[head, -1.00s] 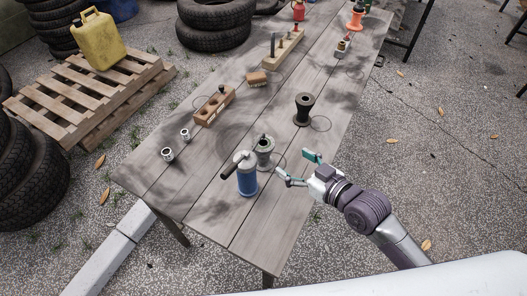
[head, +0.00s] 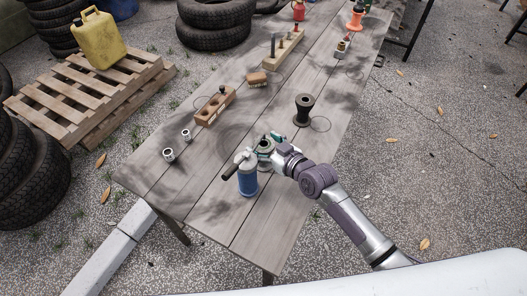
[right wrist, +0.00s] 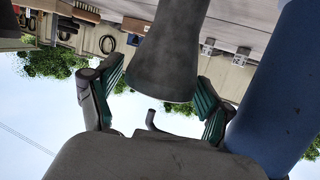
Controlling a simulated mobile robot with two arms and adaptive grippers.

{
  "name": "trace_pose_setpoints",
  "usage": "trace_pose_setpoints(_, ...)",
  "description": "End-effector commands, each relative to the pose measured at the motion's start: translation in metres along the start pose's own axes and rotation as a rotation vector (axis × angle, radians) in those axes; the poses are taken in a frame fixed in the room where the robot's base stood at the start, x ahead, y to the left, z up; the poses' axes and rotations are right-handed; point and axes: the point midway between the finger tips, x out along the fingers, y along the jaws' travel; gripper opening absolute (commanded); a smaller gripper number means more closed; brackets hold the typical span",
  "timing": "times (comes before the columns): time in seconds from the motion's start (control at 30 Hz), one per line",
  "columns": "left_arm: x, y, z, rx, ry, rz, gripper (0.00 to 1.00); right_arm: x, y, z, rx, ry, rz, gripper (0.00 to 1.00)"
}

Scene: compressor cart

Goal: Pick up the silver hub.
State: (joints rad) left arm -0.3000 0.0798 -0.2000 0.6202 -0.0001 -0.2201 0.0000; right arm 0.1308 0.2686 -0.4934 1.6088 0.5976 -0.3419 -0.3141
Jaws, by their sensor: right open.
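The silver hub (head: 264,160) is the grey spool-shaped piece standing upright on the table, just behind the blue cylinder (head: 248,182). In the head view my right gripper (head: 272,140) is at its upper part and hides some of it. In the right wrist view, which looks upside down, the hub (right wrist: 165,55) stands between the two green-padded fingers of my open right gripper (right wrist: 156,102). A gap shows beside at least the left finger. My left gripper is not in view.
The blue cylinder with its dark handle stands very close to the hub; it fills the right of the wrist view (right wrist: 283,85). A dark hub (head: 303,110) stands farther back. Two small metal fittings (head: 169,155) and a wooden block (head: 215,105) are to the left. The table front is clear.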

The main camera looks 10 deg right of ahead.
Motion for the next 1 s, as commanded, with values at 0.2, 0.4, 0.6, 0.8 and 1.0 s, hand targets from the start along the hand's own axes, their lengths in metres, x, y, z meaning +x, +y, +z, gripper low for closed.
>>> trace_pose_setpoints(0.2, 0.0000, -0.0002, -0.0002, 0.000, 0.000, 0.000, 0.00, 0.0025, -0.0001, 0.0003, 0.000, 0.000, 0.000, 0.80)
trace_pose_setpoints(0.4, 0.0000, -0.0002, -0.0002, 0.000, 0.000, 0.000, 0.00, 0.0023, 0.0001, 0.0003, 0.000, 0.000, 0.000, 0.54)
trace_pose_setpoints(0.6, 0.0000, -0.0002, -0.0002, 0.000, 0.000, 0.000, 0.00, 0.0022, 0.0001, 0.0005, 0.000, -0.001, 0.000, 0.20)
trace_pose_setpoints(0.8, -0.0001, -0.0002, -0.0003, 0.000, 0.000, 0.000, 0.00, 0.0022, 0.0004, -0.0014, 0.000, 0.003, 0.001, 0.03)
trace_pose_setpoints(1.0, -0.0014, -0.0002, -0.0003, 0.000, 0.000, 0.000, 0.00, 0.0020, 0.0006, -0.0026, 0.000, 0.003, 0.001, 0.03)
